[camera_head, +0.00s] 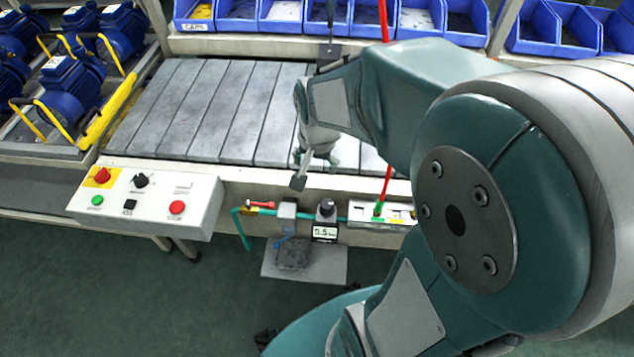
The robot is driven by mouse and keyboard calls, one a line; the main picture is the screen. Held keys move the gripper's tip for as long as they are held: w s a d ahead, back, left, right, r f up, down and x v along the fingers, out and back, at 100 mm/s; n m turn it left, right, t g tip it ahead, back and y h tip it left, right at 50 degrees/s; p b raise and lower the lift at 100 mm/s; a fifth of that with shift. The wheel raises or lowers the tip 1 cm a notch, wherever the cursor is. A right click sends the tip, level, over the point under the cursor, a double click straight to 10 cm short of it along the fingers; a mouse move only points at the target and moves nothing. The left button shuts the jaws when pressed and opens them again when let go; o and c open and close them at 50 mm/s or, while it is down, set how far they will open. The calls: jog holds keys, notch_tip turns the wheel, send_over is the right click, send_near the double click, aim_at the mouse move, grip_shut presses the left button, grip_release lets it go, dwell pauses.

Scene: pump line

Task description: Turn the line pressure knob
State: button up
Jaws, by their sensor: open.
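The line pressure knob is most likely the small black knob (326,207) on top of a regulator in the pipe run below the bench's front edge. A white display reading about 5.5 (325,232) sits just under it. My gripper (316,172) is open and empty. It is above the knob in the picture, over the bench's front edge, apart from the knob. One dark fingertip points down and left of the knob; the other finger is partly hidden by my gripper's body. My arm covers the right side of the view.
A white control box (150,205) with knobs and buttons stands left. A teal pipe with a red-handled valve (260,204) runs beside the regulator. A grey tray (330,268) is below. A thin red line (386,185) rises on the right. The slatted bench (200,110) is clear.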

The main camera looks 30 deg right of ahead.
aim_at(327, 203)
jog(key=d+f+m, duration=0.1)
jog(key=f, duration=0.6)
jog(key=w+d+f+m+g, duration=0.1)
jog(key=d+f+m, duration=0.1)
jog(key=f, duration=0.5)
jog(key=w+d+f+m+g, duration=0.1)
jog(key=f+m, duration=0.1)
jog(key=f, duration=0.5)
jog(key=shift+w+d+f, duration=0.1)
jog(key=shift+d+f, duration=0.2)
jog(key=shift+f, duration=0.1)
jog(key=c, duration=1.2)
